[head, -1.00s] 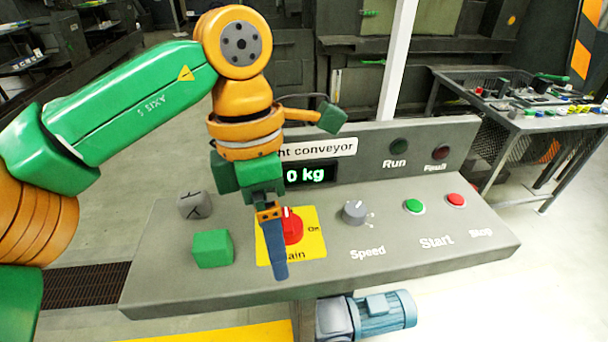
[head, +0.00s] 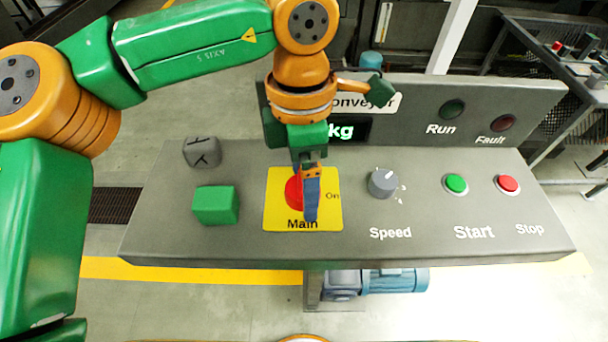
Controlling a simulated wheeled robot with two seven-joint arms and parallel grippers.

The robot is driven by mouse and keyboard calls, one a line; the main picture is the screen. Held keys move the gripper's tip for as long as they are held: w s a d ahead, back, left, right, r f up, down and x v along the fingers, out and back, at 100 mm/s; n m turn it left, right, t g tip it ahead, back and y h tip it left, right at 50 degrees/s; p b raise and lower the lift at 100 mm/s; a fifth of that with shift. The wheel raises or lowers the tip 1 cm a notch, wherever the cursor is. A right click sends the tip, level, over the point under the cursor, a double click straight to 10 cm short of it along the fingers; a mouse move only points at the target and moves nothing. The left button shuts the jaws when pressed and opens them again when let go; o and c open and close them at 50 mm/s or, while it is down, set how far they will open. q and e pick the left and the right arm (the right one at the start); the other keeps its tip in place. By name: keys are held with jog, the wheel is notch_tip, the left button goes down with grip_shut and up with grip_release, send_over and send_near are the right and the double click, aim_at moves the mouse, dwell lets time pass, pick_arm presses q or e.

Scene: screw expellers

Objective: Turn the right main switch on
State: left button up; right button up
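The main switch is a red rotary knob (head: 293,192) on a yellow plate (head: 275,215) marked "Main" and "On", on the grey sloping console under a partly hidden "conveyor" sign (head: 378,103). My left gripper (head: 311,205) points down over the plate. Its blue finger is in front of the knob's right side, between the knob and the word "On". The finger hides part of the knob, so its setting is not clear. I cannot tell whether the finger touches the knob, or how far apart the fingers are. My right gripper is not in view.
A green cube (head: 215,205) and a grey marked block (head: 202,152) lie left of the plate. Right of it are the speed knob (head: 383,183), green start button (head: 456,184) and red stop button (head: 508,184). Run and fault lamps and a lit kg display (head: 350,130) stand behind.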

pick_arm(q)
jog(key=shift+s, duration=0.1)
jog(key=c, duration=1.3)
jog(key=shift+o, duration=0.2)
jog(key=shift+r, duration=0.1)
jog(key=m+p, duration=0.1)
jog(key=m, duration=0.2)
jog(key=shift+r, duration=0.1)
jog(key=m+p, duration=0.1)
jog(key=m, duration=0.4)
jog(key=shift+y+p, duration=0.3)
jog(key=m, duration=0.5)
jog(key=shift+t, duration=0.3)
jog(key=m, duration=0.4)
jog(key=shift+s+m+y, duration=0.1)
jog(key=shift+m+y, duration=0.2)
jog(key=shift+m, duration=0.3)
